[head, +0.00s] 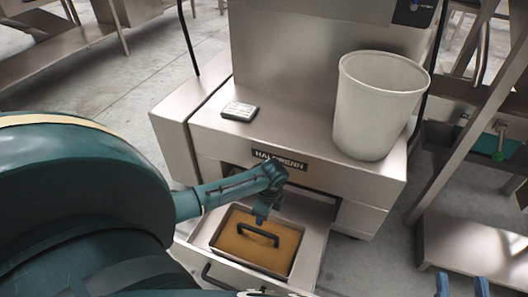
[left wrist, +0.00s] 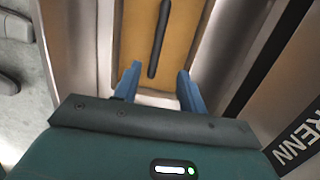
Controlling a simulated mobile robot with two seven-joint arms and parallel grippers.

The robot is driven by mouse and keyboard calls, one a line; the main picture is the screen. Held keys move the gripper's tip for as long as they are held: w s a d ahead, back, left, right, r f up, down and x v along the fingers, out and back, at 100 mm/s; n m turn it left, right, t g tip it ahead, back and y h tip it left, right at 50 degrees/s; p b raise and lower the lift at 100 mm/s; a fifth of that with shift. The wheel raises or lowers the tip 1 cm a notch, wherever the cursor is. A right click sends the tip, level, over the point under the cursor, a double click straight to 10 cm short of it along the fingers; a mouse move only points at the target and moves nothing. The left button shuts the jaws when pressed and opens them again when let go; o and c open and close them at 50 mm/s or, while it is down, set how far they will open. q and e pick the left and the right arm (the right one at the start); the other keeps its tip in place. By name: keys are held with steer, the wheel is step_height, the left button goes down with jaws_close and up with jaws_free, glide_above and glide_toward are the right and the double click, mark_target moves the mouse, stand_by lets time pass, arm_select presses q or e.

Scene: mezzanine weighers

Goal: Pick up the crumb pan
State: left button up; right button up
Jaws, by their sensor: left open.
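The crumb pan sits in an open drawer (head: 315,243) of the steel machine. It shows a brown surface and a dark bar handle (head: 258,236). My left gripper (head: 261,212) is over the pan, just above the handle, pointing down and open. In the left wrist view its blue fingers (left wrist: 157,84) stand apart, and the near end of the dark handle (left wrist: 158,38) appears between their tips. The handle is not gripped; the exact height gap is hard to tell. My right gripper (head: 461,286) is at the bottom right edge, two blue fingers apart, empty.
The machine top (head: 290,135) overhangs the back of the drawer. A white bin (head: 377,105) and a small grey device (head: 239,111) stand on it. A steel frame with a low shelf (head: 475,247) is at right. Concrete floor shows at left.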

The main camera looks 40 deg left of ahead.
arm_select(q)
steer(key=f, duration=0.1)
steer(key=f+b, duration=0.1)
steer(key=f, duration=0.1)
steer(key=shift+s+a+f+b, duration=0.2)
steer(key=shift+a+b, duration=0.1)
steer(key=shift+b, duration=0.1)
steer(key=f, duration=0.1)
steer(key=f+b, duration=0.2)
steer(key=f, duration=0.1)
steer(key=shift+s+a, duration=0.1)
steer(key=shift+a, duration=0.15)
steer(key=shift+f, duration=0.15)
steer(key=shift+f+b, duration=0.15)
steer(key=shift+b, duration=0.2)
steer(key=f+b, duration=0.2)
steer(key=f, duration=0.1)
steer(key=f+b, duration=0.1)
steer(key=shift+s+a+f+b, duration=0.15)
steer(key=shift+a+f+b, duration=0.2)
arm_select(e)
steer(key=r+n+y, duration=0.1)
steer(key=r+y, duration=0.1)
steer(key=r+n+t+y, duration=0.1)
steer(key=r+n+y, duration=0.1)
steer(key=r+n+t+y, duration=0.1)
steer(key=shift+w+a+r+y, duration=0.1)
steer(key=shift+w+r+y, duration=0.15)
steer(key=shift+r+y, duration=0.15)
